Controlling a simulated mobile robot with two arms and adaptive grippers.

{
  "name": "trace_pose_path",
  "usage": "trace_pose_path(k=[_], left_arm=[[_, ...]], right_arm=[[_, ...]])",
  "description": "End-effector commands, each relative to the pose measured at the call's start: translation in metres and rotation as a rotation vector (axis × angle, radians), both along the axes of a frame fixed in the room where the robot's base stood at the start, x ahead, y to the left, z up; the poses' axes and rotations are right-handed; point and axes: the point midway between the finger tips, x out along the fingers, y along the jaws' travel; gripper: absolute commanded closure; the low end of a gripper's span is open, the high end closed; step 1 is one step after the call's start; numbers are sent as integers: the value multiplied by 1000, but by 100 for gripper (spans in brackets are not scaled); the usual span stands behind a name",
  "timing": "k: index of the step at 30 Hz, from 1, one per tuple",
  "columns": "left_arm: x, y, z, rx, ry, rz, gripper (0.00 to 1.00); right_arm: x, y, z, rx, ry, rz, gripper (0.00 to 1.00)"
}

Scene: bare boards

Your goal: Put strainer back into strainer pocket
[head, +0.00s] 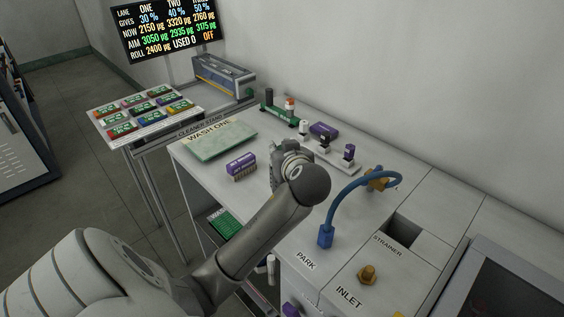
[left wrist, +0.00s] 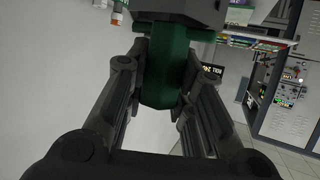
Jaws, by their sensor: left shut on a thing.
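My left gripper (head: 290,158) is over the bench in the middle of the head view, beyond my wrist. In the left wrist view its fingers (left wrist: 165,95) are shut on the dark green grip of a thing with a dark grey block at its end, which I take to be the strainer (left wrist: 165,75). In the head view my wrist hides it. The strainer pocket (head: 404,234) is a dark square opening in the bench top, labelled STRAINER, right of my gripper and apart from it. It looks empty. My right gripper is not in view.
A blue hose (head: 345,193) arches between my gripper and the pocket. A brass knob (head: 367,274) stands by INLET. A purple block (head: 241,164), a green WASH ONE plate (head: 220,140) and a rack with purple-topped pieces (head: 335,158) are near my gripper. A screen (head: 510,285) is at right.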

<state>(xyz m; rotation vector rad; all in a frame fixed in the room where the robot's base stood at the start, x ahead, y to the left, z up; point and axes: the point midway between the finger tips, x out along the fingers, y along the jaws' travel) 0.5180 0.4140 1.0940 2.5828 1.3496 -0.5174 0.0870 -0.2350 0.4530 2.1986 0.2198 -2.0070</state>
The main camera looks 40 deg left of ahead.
Motion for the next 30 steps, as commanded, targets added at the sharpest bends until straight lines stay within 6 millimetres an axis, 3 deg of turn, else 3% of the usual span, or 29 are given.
trace_pose_path(k=[6, 11, 18, 30], left_arm=[[20, 16, -30, 2, 3, 0, 100], [25, 20, -40, 1, 2, -1, 100], [27, 21, -69, 3, 5, -2, 100], [27, 21, -78, 0, -1, -2, 100]], right_arm=[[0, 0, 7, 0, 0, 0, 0], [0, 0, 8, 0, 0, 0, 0], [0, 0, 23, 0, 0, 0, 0], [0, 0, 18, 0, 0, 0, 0]])
